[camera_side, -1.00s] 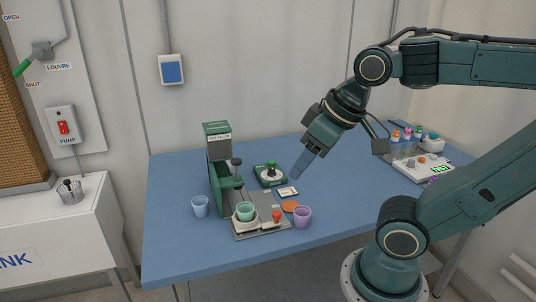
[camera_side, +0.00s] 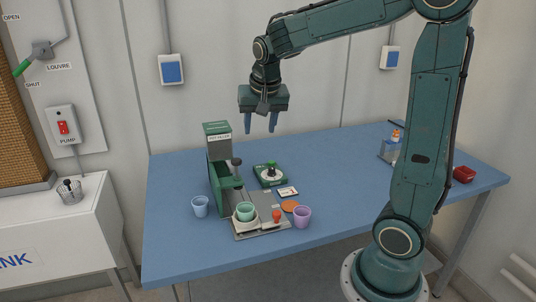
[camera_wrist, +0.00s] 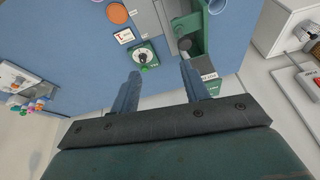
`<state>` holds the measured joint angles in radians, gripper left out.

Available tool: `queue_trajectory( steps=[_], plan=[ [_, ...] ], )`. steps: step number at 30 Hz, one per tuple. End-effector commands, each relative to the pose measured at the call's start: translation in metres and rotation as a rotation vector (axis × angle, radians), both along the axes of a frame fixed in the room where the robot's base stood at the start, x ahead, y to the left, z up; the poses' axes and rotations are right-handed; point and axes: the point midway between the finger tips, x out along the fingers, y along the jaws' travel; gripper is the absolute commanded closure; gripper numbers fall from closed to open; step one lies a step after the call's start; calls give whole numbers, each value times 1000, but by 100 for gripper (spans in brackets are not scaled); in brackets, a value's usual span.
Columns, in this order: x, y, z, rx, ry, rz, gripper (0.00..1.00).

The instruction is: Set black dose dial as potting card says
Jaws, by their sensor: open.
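The dose dial (camera_side: 270,174) is a green plate with a pale round face and a dark knob, on the blue table right of the green machine. It also shows in the wrist view (camera_wrist: 146,56), with a black knob on the white face. The potting card (camera_side: 288,192), small and white with a red mark, lies just in front of the dial; it shows in the wrist view (camera_wrist: 124,36), but its writing is too small to read. My gripper (camera_side: 260,126) is open and empty, fingers pointing down, high above the table near the dial and touching nothing.
A blue cup (camera_side: 200,206), a purple cup (camera_side: 302,217) and an orange disc (camera_side: 289,206) stand nearby.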

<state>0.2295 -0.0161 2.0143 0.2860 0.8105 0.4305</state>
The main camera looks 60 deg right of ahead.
Motion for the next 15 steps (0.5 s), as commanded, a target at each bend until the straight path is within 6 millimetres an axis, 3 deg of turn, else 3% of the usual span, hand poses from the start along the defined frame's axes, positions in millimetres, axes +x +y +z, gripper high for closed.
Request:
queue_trajectory(
  steps=[6, 15],
  plan=[
    [31, -43, -27, -2, 22, -195, 54],
    [60, -104, -73, -19, 41, -456, 54]
  ],
)
